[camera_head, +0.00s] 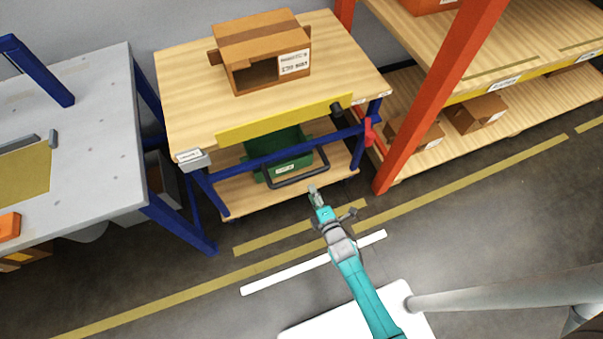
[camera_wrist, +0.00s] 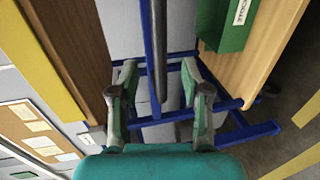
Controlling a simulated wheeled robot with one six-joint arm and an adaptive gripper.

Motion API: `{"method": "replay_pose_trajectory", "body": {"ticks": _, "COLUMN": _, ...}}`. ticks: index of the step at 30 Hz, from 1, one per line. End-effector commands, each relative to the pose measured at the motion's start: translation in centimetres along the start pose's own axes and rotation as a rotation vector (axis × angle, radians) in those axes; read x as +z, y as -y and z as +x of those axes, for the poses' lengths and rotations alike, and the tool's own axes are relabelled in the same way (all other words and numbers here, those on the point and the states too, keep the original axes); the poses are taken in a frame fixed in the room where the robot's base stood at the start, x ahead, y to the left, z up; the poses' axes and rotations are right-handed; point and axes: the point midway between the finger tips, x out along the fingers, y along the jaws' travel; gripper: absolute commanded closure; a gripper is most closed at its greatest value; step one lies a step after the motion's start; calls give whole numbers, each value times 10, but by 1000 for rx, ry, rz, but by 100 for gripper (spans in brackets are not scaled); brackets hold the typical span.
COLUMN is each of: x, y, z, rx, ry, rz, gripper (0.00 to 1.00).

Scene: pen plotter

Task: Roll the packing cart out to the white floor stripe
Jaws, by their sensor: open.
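The packing cart has a wooden top (camera_head: 185,85), a blue frame and a lower shelf. It stands against the back wall in the head view. A dark pull handle (camera_head: 298,181) sticks out at its front, and it also shows as a dark bar (camera_wrist: 157,50) in the wrist view. My gripper (camera_head: 314,190) is open in front of the handle, near its right end. In the wrist view the bar appears between the two spread fingers; depth is hard to judge. The white floor stripe (camera_head: 268,284) lies in front of the cart, partly hidden by my arm.
A cardboard box (camera_head: 262,50) sits on the cart top and a green bin (camera_head: 283,148) on its lower shelf. A grey workbench (camera_head: 95,170) stands left, an orange-framed rack (camera_head: 440,95) close on the right. Yellow lines mark the floor, which is clear in front of the cart.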

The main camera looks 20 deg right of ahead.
Motion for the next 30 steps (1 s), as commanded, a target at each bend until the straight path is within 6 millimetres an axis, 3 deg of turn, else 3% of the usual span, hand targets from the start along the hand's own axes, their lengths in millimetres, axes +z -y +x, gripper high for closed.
{"method": "replay_pose_trajectory", "body": {"ticks": 9, "x": 0, "y": -1, "z": 54, "rx": 2, "ry": 0, "rz": 2, "gripper": 52}}
{"method": "replay_pose_trajectory", "body": {"ticks": 15, "x": 0, "y": -1, "z": 78, "rx": 1, "ry": -1, "rz": 1, "gripper": 52}}
{"method": "replay_pose_trajectory", "body": {"ticks": 21, "x": 0, "y": -1, "z": 89, "rx": 1, "ry": 0, "rz": 3, "gripper": 52}}
{"method": "replay_pose_trajectory", "body": {"ticks": 30, "x": 0, "y": 0, "z": 90, "rx": 0, "ry": 0, "rz": 2, "gripper": 52}}
